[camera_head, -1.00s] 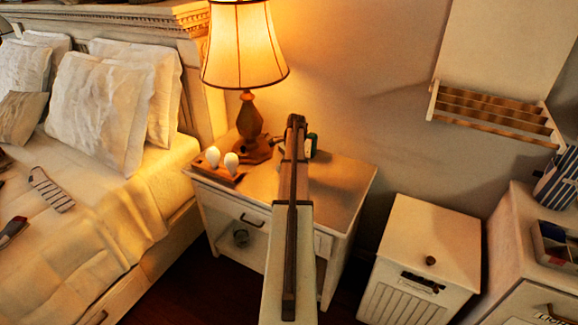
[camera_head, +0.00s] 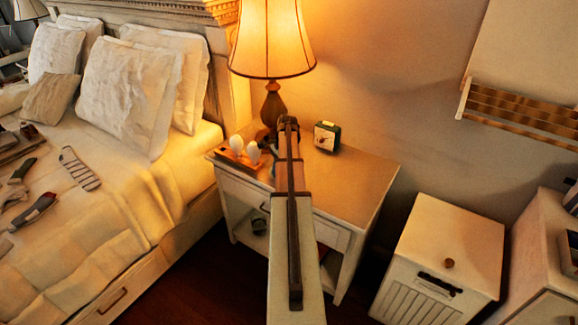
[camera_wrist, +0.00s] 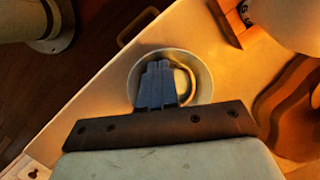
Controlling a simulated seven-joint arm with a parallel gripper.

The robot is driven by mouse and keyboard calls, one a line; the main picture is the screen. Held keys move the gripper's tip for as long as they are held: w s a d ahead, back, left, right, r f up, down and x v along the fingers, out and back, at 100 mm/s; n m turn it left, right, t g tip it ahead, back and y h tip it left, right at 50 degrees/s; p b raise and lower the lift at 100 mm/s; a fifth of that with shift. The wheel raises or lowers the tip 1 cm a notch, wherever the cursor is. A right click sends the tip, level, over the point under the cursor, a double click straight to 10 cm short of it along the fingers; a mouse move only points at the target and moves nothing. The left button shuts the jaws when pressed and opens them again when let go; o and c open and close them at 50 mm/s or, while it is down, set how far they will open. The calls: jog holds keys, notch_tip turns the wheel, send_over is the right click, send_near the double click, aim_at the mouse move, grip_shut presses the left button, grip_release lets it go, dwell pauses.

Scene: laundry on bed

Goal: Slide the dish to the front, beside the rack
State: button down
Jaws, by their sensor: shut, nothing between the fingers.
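The dish (camera_wrist: 205,72) is a small round pale bowl on the nightstand top, seen in the wrist view. A tan curved band shows inside it, partly covered by my fingers. My gripper (camera_wrist: 158,70) is shut and empty, with its blue-grey fingertips over the inside of the dish; I cannot tell whether they touch it. In the head view my arm hides most or all of the dish. The small wooden rack (camera_head: 236,158) holds white rounded items at the nightstand's left side. Part of it also shows in the wrist view (camera_wrist: 226,18), at the top right.
The lamp (camera_head: 272,40) stands behind the rack, close to my gripper. A small dark clock (camera_head: 327,136) stands at the back of the nightstand (camera_head: 365,185). The bed (camera_head: 150,205) lies to the left.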

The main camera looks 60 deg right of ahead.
jog(key=shift+w+a, duration=0.15)
jog(key=shift+a, duration=0.1)
jog(key=d, duration=0.1)
jog(key=s+d, duration=0.2)
jog(key=d, duration=0.1)
jog(key=shift+r, duration=0.35)
jog(key=v, duration=0.9)
jog(key=shift+r, duration=0.2)
